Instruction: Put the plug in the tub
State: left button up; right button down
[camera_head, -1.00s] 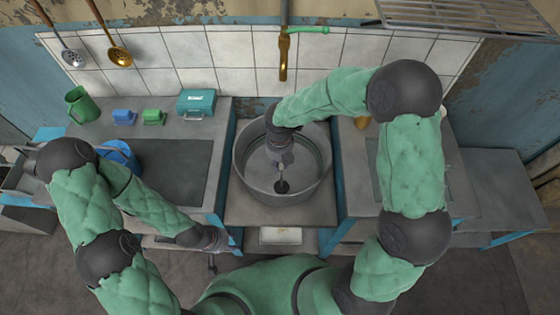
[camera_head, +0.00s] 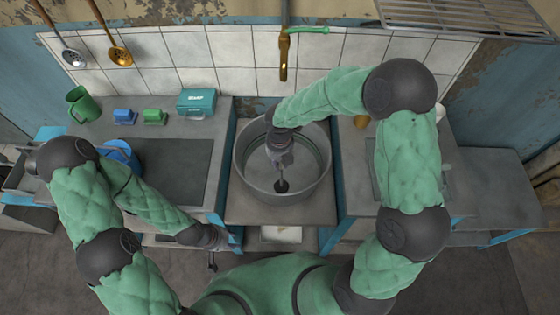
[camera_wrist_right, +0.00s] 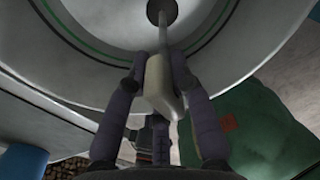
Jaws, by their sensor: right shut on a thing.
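The tub (camera_head: 245,181) is a round grey metal basin with a green line inside, in the middle of the head view. Its curved wall also fills much of the right wrist view (camera_wrist_right: 92,58). The plug (camera_head: 281,186) is a dark disc on a thin rod, with a pale block-shaped grip (camera_wrist_right: 158,76) between my right fingers. My right gripper (camera_head: 281,166) is shut on it, pointing down inside the tub. The disc appears at or close to the tub's floor; contact is unclear. My left gripper (camera_head: 217,241) is low at the left counter's front edge, its fingers too small to read.
A brass tap (camera_head: 284,58) with a green handle is on the tiled wall behind the tub. Another counter stands right.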

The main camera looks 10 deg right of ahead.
jog(key=c, duration=1)
grip_release()
jog(key=o, duration=0.6)
jog(key=shift+o, duration=0.2)
jog(key=shift+r, duration=0.15)
jog(key=shift+r+p, duration=3.65)
jog(key=shift+p, duration=0.25)
jog(key=shift+s+f, duration=0.1)
